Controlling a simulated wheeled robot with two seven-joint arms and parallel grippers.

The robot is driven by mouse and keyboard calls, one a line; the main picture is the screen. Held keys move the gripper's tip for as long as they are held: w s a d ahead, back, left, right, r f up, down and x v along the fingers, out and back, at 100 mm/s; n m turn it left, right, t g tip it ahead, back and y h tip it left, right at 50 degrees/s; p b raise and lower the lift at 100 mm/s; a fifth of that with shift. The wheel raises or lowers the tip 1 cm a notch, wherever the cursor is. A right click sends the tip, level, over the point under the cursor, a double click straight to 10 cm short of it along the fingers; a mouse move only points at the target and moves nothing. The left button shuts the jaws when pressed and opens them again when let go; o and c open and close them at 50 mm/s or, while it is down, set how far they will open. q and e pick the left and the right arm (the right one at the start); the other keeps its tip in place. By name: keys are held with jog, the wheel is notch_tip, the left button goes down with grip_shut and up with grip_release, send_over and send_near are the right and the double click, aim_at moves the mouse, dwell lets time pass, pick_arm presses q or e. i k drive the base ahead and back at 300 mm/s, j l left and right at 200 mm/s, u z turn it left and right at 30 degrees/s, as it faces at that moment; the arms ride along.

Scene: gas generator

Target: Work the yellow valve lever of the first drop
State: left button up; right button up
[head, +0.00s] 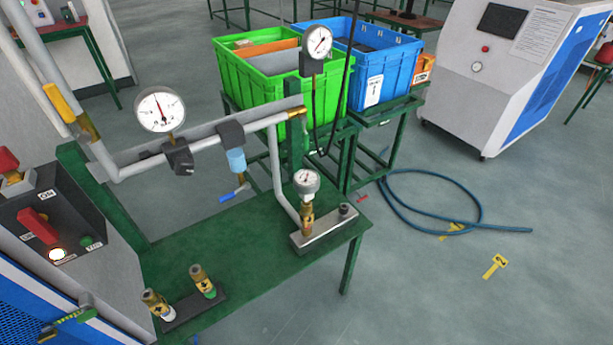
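The yellow valve lever (63,104) is at the upper left, beside the brass valve (88,127) on the grey pipe (48,62) that slants down from the top left corner. The lever lies roughly along the pipe, not across it. A bare grey-white pipe piece shows just behind the lever. Neither of my grippers is in view, and nothing is seen touching the lever.
Below stands a green bench (230,250) with gauges, a horizontal pipe and a blue lever (235,193). A control box with a red switch (38,226) is at the left. Green (235,95) and blue crates (385,65) stand behind. A blue hose (440,232) lies on the floor.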

aim_at(83, 137)
jog(key=j+u, duration=0.1)
jog(key=u, duration=0.25)
jog(key=j+u, duration=0.1)
jog(key=u, duration=0.25)
jog(key=k+j+u, duration=0.1)
jog(key=u, duration=0.25)
jog(key=z, duration=0.1)
jog(key=i+j, duration=0.05)
